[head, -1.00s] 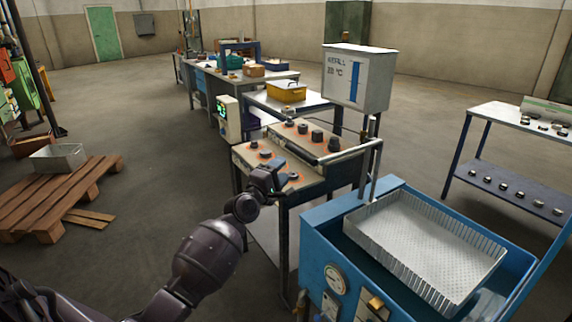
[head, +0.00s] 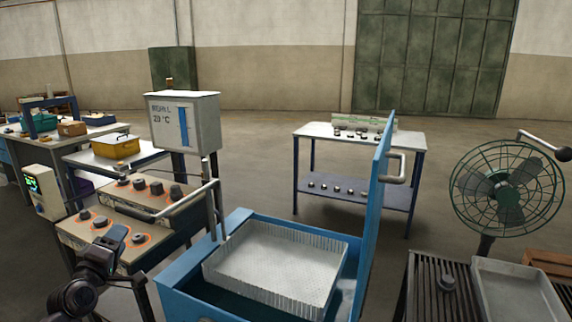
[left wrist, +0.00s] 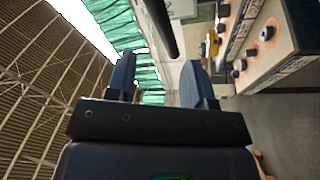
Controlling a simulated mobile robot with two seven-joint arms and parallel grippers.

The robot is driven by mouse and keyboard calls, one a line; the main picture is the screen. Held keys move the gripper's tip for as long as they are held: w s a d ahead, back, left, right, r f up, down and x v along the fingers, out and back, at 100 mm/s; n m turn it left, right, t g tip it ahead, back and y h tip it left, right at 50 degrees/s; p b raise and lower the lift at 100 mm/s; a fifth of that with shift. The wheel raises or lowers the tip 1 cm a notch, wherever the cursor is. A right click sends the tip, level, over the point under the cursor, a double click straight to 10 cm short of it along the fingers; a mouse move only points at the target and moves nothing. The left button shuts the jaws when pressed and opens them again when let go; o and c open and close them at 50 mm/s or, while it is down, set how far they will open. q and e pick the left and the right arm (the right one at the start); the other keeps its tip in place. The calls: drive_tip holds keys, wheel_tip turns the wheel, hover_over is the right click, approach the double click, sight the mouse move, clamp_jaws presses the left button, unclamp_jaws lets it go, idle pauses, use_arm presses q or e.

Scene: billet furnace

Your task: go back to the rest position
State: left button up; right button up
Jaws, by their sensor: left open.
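My left gripper (head: 112,242) is at the lower left of the head view, in front of the control bench (head: 130,258) with dark cylindrical pieces. In the left wrist view its two fingers (left wrist: 158,82) stand apart with nothing between them. The bench also shows there, at the upper right (left wrist: 268,58). My right gripper is not in either view.
A blue tank (head: 180,298) with a white perforated basket (head: 285,255) and a raised blue lid (head: 376,190) stands at front centre. A fan (head: 507,188), a slatted rack (head: 440,270) and a grey tray (head: 515,290) are at right. A shelf table (head: 350,195) stands behind; floor around it is clear.

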use_arm(q)
drive_tip(key=s+d+f+m+g, duration=0.4)
drive_tip(key=s+d+f+m, duration=0.6)
drive_tip(key=s+f+m, duration=0.4)
drive_tip(key=s+d+f+g, duration=0.2)
drive_tip(key=s+f, duration=0.5)
drive_tip(key=s, duration=0.3)
drive_tip(key=s+d+f+g, duration=0.2)
drive_tip(key=s+f, duration=0.5)
drive_tip(key=s, duration=0.3)
drive_tip(key=shift+d+y, duration=0.15)
drive_tip(key=shift+y, duration=0.15)
drive_tip(key=shift+f, duration=0.1)
